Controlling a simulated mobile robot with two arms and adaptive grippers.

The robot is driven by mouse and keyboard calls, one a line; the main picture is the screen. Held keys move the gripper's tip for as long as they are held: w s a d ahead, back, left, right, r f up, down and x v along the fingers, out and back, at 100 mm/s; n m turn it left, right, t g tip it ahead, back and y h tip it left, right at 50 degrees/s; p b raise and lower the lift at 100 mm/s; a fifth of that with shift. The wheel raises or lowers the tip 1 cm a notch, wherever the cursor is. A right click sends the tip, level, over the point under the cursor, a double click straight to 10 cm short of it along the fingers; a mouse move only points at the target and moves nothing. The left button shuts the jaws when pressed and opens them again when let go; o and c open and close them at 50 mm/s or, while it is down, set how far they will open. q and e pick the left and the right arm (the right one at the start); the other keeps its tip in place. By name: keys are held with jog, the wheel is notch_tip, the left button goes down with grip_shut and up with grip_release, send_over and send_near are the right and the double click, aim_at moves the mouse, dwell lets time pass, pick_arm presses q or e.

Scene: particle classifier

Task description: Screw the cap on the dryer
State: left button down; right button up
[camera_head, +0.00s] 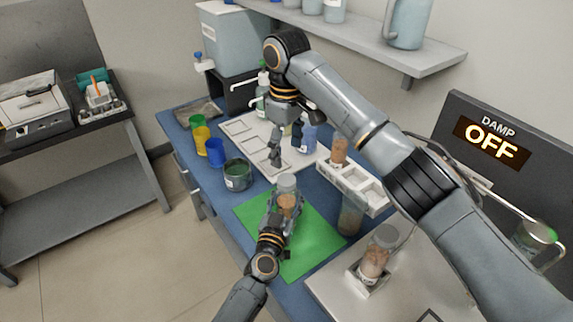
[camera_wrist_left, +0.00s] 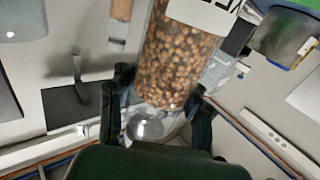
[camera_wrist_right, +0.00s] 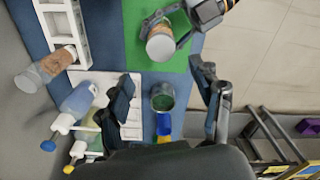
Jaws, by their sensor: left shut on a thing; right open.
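My left gripper (camera_head: 283,210) is shut on a clear jar of brown grains (camera_head: 287,190) above the green mat (camera_head: 315,232). The grains fill much of the jar in the left wrist view (camera_wrist_left: 180,60), between the fingers. The jar's pale round end faces the right wrist camera (camera_wrist_right: 160,45); I cannot tell whether this end is a cap. My right gripper (camera_head: 285,142) is open and empty, pointing down behind the held jar and apart from it. No separate loose cap can be made out. The dryer cannot be identified surely; a grey machine (camera_head: 505,190) carries a "DAMP OFF" display.
A jar of grains (camera_head: 375,262) sits in the machine's square holder. Another jar (camera_head: 350,215) stands beside the mat, and one (camera_head: 339,152) is in the white rack (camera_head: 375,205). A green-filled jar (camera_head: 238,177) and coloured cups (camera_head: 202,140) stand left. Bottles stand behind the right gripper.

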jog(key=shift+r, duration=1.75)
pick_arm(q)
jog(key=c, duration=0.5)
grip_release()
jog(key=v, duration=1.2)
